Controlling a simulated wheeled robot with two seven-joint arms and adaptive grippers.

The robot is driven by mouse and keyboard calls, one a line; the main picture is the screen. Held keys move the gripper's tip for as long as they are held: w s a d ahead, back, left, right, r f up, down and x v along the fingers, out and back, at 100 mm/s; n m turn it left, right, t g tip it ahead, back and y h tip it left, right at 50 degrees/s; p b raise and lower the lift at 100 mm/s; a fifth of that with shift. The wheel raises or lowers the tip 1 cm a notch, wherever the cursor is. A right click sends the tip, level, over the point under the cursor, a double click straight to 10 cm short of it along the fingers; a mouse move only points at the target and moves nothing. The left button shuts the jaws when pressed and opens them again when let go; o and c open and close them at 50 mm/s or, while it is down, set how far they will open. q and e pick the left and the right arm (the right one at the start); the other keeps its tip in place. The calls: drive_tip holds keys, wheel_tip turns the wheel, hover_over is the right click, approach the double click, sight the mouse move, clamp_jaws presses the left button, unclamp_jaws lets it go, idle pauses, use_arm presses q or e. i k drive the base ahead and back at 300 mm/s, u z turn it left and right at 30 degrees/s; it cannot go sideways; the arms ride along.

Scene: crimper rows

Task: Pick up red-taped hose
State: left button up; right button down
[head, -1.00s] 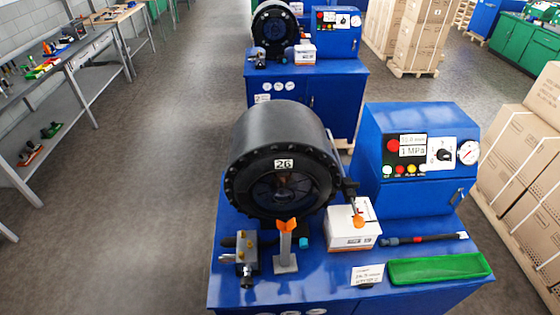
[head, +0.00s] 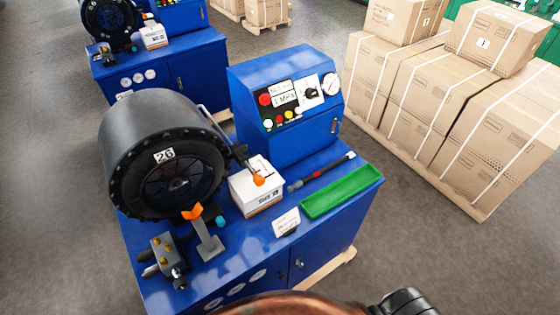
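The red-taped hose (head: 322,172) is a thin black hose with a red band near its left part. It lies on the blue crimper bench behind the green tray (head: 343,191) and right of the white box (head: 257,187). Its left end has a greyish fitting. Neither gripper's fingers can be made out; a copper-brown and black part of my own body shows at the bottom edge.
The black crimper head (head: 165,155) marked 26 stands at the bench's left, with an orange-topped stand (head: 205,235) and a valve block (head: 163,258) before it. Stacked cartons (head: 440,85) on a pallet stand right, with clear floor between.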

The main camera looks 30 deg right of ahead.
sight(299, 184)
drive_tip(key=z, duration=1.15)
